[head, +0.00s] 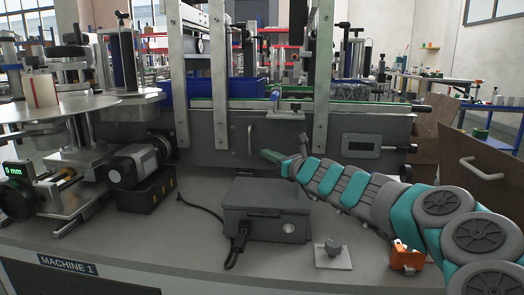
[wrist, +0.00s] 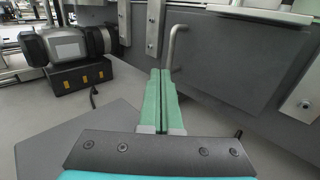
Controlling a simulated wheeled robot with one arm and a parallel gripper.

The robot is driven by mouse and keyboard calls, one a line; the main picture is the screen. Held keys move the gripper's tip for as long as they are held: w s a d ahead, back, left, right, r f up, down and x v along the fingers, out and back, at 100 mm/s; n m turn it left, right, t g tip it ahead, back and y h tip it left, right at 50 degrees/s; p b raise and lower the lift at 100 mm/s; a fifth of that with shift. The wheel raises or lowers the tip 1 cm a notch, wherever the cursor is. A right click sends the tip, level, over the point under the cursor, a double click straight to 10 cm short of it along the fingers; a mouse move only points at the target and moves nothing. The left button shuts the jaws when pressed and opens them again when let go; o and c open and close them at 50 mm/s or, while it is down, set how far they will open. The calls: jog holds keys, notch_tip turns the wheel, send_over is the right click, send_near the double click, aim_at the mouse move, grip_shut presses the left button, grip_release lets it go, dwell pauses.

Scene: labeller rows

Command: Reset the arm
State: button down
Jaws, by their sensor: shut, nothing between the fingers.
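My arm comes in from the right in the head view, in grey and teal segments, and reaches over the machine's table top. My gripper (head: 272,156) is at its far end, low in front of the machine's dark front panel. In the wrist view my gripper (wrist: 161,75) shows two green fingers lying side by side and shut, with nothing between them. The fingertips point toward the panel, beside a bent metal handle (wrist: 175,48). I cannot tell whether they touch it.
A grey box (head: 265,210) with a cable stands below my arm. A motor (head: 132,165) sits on a dark block to the left. An orange part (head: 405,256) and a small knob on a plate (head: 333,256) are near the front. The front-left table top is clear.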

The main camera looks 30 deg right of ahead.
jog(key=shift+s+a, duration=0.1)
jog(key=shift+s, duration=1.8)
jog(key=s+a+r+n+g+y+p, duration=0.1)
jog(key=s+a+n+g+y, duration=0.15)
jog(key=a+n, duration=0.55)
jog(key=s+a+r+n+g+y, duration=0.15)
jog(key=a+n+y, duration=0.25)
jog(key=a, duration=0.8)
jog(key=s+a+f+n+g, duration=0.65)
jog(key=s+a+n, duration=0.3)
jog(key=a, duration=0.35)
jog(key=s+a+f+n+g+h+p, duration=0.1)
jog(key=s+a+f+n+g, duration=0.2)
jog(key=s+f+n, duration=0.35)
jog(key=s+d+f+n+g+h, duration=0.2)
jog(key=s+d+f+h, duration=0.1)
jog(key=s, duration=0.4)
jog(key=s+d+f+n+g+h+p, duration=0.1)
jog(key=s+d+f+n+g+h, duration=0.1)
jog(key=s+d, duration=0.4)
jog(key=s+d+f+n+g+h, duration=0.2)
jog(key=s+d+f+h, duration=0.1)
jog(key=s, duration=0.6)
notch_tip(320, 180, down, 2)
jog(key=shift+d+h, duration=0.35)
jog(key=shift+d, duration=0.5)
